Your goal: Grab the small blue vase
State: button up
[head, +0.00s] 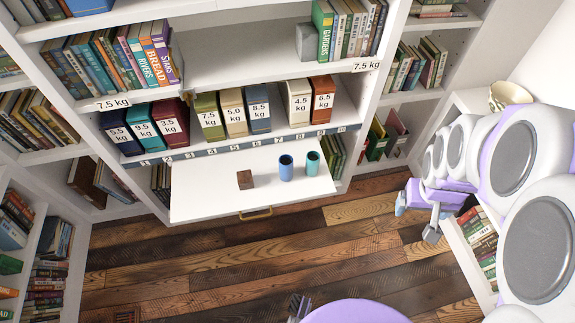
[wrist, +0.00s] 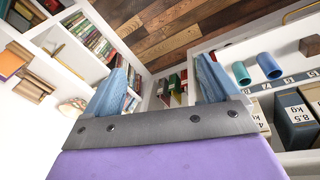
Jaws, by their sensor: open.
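The small blue vase (head: 286,167) stands upright on the white pull-out shelf (head: 205,205), between a brown wooden cube and a teal cup. It also shows in the wrist view (wrist: 269,66), tilted by the camera angle, at the upper right. My gripper (head: 418,217) is at the right of the head view, above the floor, well to the right of the vase and apart from it. In the wrist view its two blue fingers (wrist: 160,85) are spread wide with nothing between them.
A brown cube (head: 245,180) and a teal cup (head: 312,163) flank the vase, the cup close beside it. Several weight-labelled binders (head: 231,112) stand behind. Bookcases with books (head: 482,240) line the sides. The wooden floor (head: 280,245) in front is clear.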

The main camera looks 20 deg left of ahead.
jog(key=w+a+f+n+t+y, duration=0.2)
jog(key=w+a+f+n+t, duration=0.15)
jog(key=w+f, duration=0.7)
jog(key=w+a+f+n+t+y, duration=0.1)
jog(key=w+a+f+n+t, duration=0.2)
jog(key=w+f, duration=0.75)
jog(key=t+y, duration=0.4)
jog(key=y, duration=0.8)
send_near(284, 159)
jog(key=shift+n, duration=0.45)
jog(key=w+a, duration=0.1)
jog(key=w+a+f, duration=0.1)
jog(key=w+a, duration=0.1)
jog(key=a, duration=0.1)
jog(key=shift+w+f, duration=0.1)
jog(key=shift+f, duration=0.15)
jog(key=shift+w+d+b+x, duration=0.15)
jog(key=shift+b+x, duration=0.2)
jog(key=shift+x, duration=1.15)
jog(key=shift+w+d+b+x, duration=0.1)
jog(key=shift+b+x, duration=0.25)
jog(key=shift+x, duration=1.1)
jog(key=c, duration=1.2)
jog(key=shift+o, duration=0.2)
